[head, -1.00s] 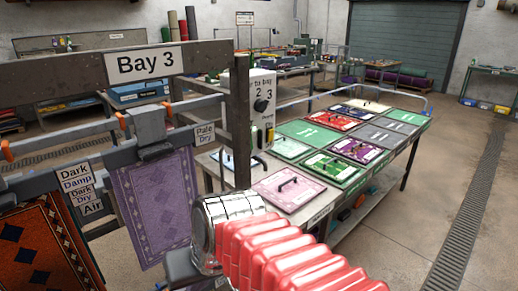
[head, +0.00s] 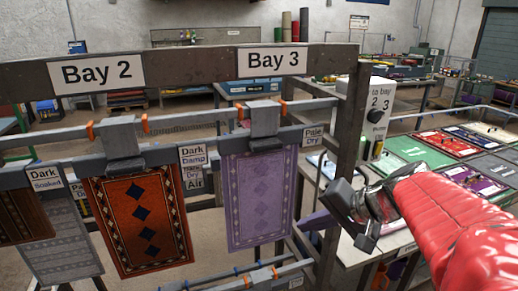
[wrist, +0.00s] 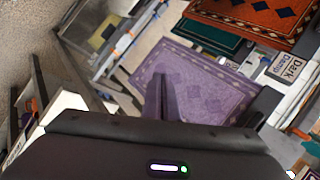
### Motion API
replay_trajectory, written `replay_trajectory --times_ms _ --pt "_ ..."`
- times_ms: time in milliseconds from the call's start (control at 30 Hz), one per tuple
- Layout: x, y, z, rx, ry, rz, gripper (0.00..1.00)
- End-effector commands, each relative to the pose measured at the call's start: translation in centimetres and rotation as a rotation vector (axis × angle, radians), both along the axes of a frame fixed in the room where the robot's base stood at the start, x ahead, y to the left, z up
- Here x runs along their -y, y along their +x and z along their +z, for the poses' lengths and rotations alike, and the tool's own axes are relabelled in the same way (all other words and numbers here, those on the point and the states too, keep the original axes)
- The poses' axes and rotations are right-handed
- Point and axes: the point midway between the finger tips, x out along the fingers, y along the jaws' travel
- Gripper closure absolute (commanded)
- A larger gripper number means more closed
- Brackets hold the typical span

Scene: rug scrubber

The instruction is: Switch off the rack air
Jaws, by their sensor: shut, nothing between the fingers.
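The white control box (head: 381,97) stands behind the right post of the rack. It bears the numbers 2 and 3 and a black knob (head: 375,116); part of its lettering is hidden by the post, and I cannot read where the knob points. My gripper (head: 345,205) is in front of the bench, below and left of the box and clear of it. It is shut and empty. In the wrist view its dark fingers (wrist: 161,98) appear in front of the purple rug (wrist: 195,85).
The rack beam (head: 195,65) carries Bay 2 and Bay 3 signs. An orange-red rug (head: 140,222) and a pale purple rug (head: 257,195) hang from clamps. The rack post (head: 340,160) stands between the rugs and the box. A bench with coloured panels (head: 430,150) lies right.

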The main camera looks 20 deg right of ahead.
Motion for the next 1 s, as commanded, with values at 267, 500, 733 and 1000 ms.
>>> replay_trajectory --times_ms 267,500,733,1000 --pt "6.0 1.8 1.9 0.116 0.149 -0.159 1.0" --pt "12.1 2.4 3.7 0.245 0.253 -0.3 1.0" --pt "19.0 1.6 5.6 0.387 0.328 -0.447 1.0" --pt "25.1 -0.3 7.1 0.515 0.366 -0.571 1.0"
